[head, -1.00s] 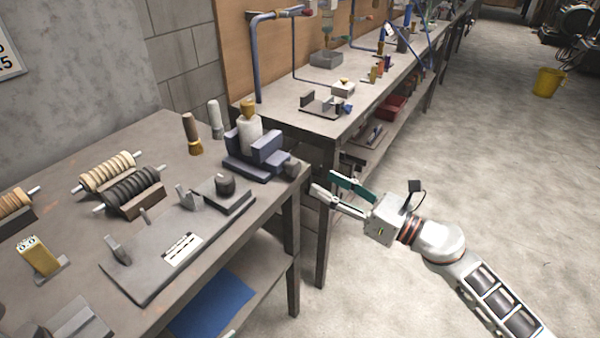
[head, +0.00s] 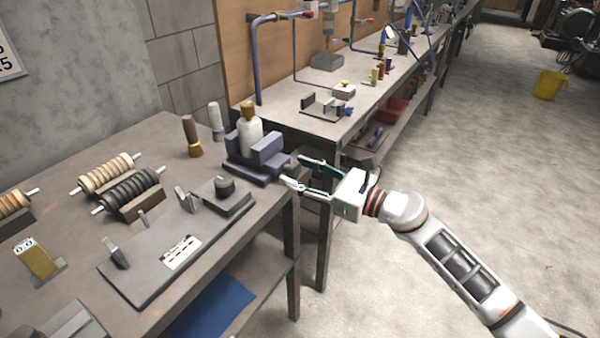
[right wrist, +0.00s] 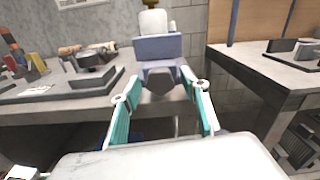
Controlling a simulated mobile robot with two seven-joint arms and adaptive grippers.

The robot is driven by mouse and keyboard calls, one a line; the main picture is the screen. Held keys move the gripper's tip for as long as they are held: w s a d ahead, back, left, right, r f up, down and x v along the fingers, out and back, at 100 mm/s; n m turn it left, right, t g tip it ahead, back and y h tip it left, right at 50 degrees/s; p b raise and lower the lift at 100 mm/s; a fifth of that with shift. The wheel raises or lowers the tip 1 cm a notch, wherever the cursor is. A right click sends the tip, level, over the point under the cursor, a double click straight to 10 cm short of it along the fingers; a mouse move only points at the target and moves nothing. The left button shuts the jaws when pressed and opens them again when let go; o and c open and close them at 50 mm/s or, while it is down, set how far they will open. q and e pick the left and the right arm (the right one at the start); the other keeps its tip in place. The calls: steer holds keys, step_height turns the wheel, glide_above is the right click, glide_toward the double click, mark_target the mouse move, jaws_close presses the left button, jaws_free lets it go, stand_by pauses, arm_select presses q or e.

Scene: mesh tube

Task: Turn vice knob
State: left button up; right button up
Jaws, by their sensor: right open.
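The blue-grey vice (head: 240,171) stands at the right end of the near workbench and clamps a white bottle (head: 251,137) with a brown-yellow cap upright. Its dark knob (right wrist: 161,82) faces my right wrist camera, below the vice jaw. My right gripper (head: 292,171) is open at the vice's knob end, just off the bench edge. In the right wrist view its teal-padded fingers reach forward on either side of the knob; whether they touch it I cannot tell. In the head view the fingers partly cover the knob. My left gripper is not in view.
A second bench (head: 290,98) stands beyond. Open floor lies to the right.

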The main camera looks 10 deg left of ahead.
steer(key=c, duration=1.1)
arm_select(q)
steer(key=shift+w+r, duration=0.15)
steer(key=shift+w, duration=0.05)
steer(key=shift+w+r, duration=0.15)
arm_select(e)
steer(key=shift+r, duration=0.1)
